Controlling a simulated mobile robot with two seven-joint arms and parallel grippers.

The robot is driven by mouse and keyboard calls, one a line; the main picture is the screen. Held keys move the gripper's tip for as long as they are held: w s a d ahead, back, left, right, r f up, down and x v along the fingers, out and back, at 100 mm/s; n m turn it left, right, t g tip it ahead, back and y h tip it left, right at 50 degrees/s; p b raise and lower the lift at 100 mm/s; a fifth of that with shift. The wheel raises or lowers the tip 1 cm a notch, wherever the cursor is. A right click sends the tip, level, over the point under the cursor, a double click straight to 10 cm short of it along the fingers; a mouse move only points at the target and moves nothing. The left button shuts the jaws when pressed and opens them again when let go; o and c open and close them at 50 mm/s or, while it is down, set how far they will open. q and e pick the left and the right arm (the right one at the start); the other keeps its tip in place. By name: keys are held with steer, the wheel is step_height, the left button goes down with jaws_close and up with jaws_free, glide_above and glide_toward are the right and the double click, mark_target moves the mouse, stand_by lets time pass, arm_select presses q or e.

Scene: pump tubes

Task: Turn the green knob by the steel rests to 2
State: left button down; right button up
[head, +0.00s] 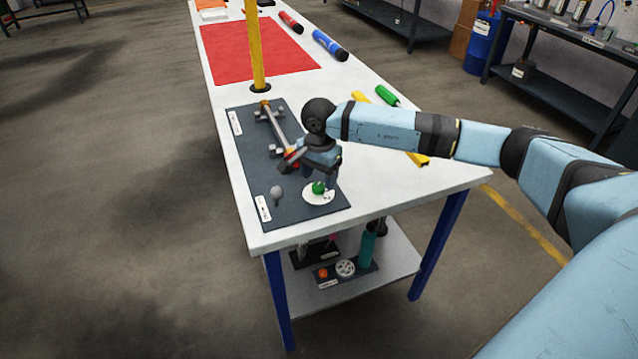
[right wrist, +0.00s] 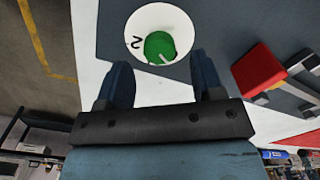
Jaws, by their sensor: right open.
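The green knob (head: 318,187) sits on a round white dial (head: 313,197) at the near end of a dark panel (head: 290,210) on the white table. In the right wrist view, the knob (right wrist: 159,47) shows a pale pointer line toward its lower right, and a "2" is printed on the left side of the dial (right wrist: 150,20). My right gripper (right wrist: 162,80) is open, with its fingertips just short of the knob and apart from it. The steel rests (head: 272,125) stand on the panel behind, with a bar lying on them. My left gripper is not in view.
A grey ball-topped knob (head: 276,192) stands left of the dial. A yellow post (head: 255,50) rises behind the panel. A red mat (head: 260,52), blue tube (head: 328,44) and green tube (head: 387,96) lie farther back. A lower shelf (head: 380,270) holds parts.

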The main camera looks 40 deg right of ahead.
mark_target(318, 188)
steer(key=shift+f, duration=1.25)
steer(key=c, duration=0.9)
